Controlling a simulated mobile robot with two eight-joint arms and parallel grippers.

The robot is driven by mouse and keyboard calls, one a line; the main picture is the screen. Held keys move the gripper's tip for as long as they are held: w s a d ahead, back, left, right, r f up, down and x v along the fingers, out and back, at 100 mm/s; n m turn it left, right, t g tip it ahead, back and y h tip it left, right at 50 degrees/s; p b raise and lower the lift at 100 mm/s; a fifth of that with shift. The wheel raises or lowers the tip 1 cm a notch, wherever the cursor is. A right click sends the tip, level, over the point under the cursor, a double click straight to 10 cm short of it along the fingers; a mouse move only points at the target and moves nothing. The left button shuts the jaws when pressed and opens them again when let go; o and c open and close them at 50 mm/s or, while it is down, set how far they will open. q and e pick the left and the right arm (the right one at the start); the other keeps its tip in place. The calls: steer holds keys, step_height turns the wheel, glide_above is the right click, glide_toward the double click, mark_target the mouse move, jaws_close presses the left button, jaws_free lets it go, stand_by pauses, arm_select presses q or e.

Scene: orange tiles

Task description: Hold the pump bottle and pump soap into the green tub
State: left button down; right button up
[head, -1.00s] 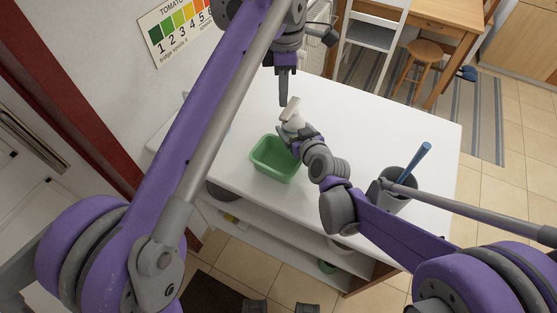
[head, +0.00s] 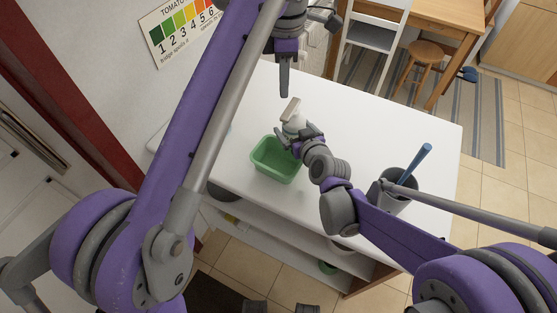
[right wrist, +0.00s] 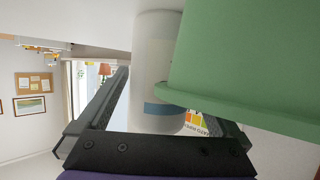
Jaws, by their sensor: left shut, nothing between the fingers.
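The white pump bottle (head: 293,122) stands upright on the white table, its pale pump head (head: 291,108) on top. It also shows in the right wrist view (right wrist: 153,70), with a blue band low in the picture. My right gripper (head: 300,133) is around the bottle's body, and its fingers appear to hold it; one finger is largely hidden. The green tub (head: 262,172) is just left of and nearer than the bottle, and looms at the right of the right wrist view (right wrist: 245,65). My left gripper (head: 284,93) is shut and empty, pointing down above the pump head, apart from it.
A dark grey container (head: 398,189) with a blue-handled tool (head: 418,164) stands at the table's right. The white table top (head: 350,120) is clear around the bottle's far and right sides. A white chair (head: 372,38) and a wooden stool (head: 420,55) stand beyond the table.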

steer(key=v, duration=1.2)
arm_select(q)
steer(key=shift+s+f, duration=0.1)
arm_select(e)
steer(key=shift+s+f, duration=0.1)
